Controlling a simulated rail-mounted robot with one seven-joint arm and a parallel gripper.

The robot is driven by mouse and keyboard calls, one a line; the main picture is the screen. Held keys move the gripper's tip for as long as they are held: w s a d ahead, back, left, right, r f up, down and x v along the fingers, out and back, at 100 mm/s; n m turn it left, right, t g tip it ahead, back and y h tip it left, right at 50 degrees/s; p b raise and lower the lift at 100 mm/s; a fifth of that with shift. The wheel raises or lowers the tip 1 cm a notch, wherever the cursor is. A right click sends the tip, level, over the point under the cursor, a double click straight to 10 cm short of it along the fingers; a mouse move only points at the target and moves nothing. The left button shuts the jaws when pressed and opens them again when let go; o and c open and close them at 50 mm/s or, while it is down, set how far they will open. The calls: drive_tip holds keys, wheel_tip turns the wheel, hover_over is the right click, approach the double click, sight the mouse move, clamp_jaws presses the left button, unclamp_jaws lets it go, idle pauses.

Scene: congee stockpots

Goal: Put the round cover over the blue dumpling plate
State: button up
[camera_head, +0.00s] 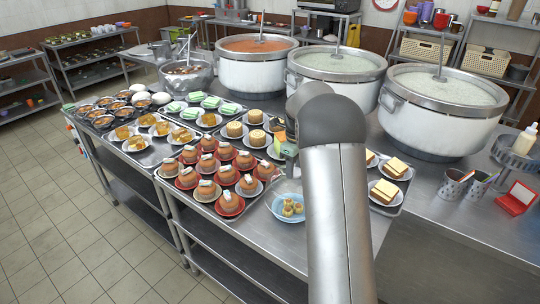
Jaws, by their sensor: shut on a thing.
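The blue dumpling plate (278,214) is near the front edge of the steel counter, just left of my arm. My gripper (287,158) shows only in part, left of my forearm and above the counter behind the plate. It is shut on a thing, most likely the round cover.
Plates of layered cake (385,190) stand right of my arm. Large stockpots (440,112) line the back. A red box (517,198) and utensil cups (452,188) stand at the right.

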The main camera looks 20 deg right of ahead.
drive_tip(key=shift+w+a, duration=0.1)
drive_tip(key=shift+w, duration=0.05)
drive_tip(key=shift+s+f+b, duration=0.2)
drive_tip(key=shift+f+b, duration=0.3)
drive_tip(key=shift+f, duration=0.1)
drive_tip(key=shift+w+f+b, duration=0.1)
drive_tip(key=shift+f+b, duration=1.85)
drive_tip(key=shift+f, duration=1.1)
drive_tip(key=o, duration=1.4)
drive_tip(key=shift+r, duration=0.1)
drive_tip(key=shift+r+p, duration=2.5)
drive_tip(key=shift+r, duration=0.95)
